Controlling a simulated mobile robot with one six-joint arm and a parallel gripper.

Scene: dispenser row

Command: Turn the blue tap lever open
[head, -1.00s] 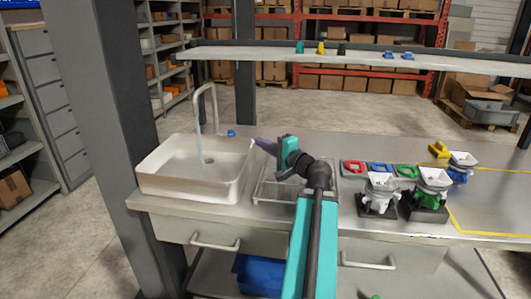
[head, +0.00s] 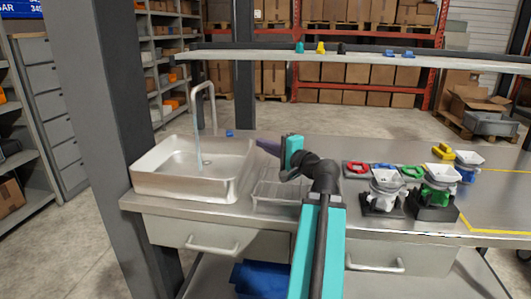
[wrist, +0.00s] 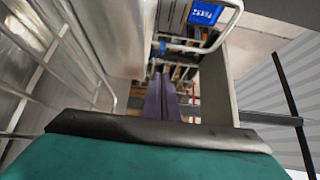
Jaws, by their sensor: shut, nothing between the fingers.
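The blue tap lever (head: 229,133) is a small blue piece at the sink's back right rim, right of the tap's base. The tap (head: 213,105) is a tall curved pale spout over the sink basin (head: 185,185). A pale bluish streak like running water drops from its end to the drain. My gripper (head: 258,142) has purple fingers pointing left, a short way right of the lever and apart from it. In the wrist view my gripper (wrist: 161,78) shows its fingers together and empty. A blue piece (wrist: 182,47), probably the lever, lies beyond the tips.
A wire rack (head: 272,190) stands under my gripper, right of the sink. Dispensers (head: 383,192) and red (head: 356,167), blue and green pieces stand on the counter at right. A grey post (head: 95,130) rises left of the sink. A shelf (head: 340,56) spans above the counter.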

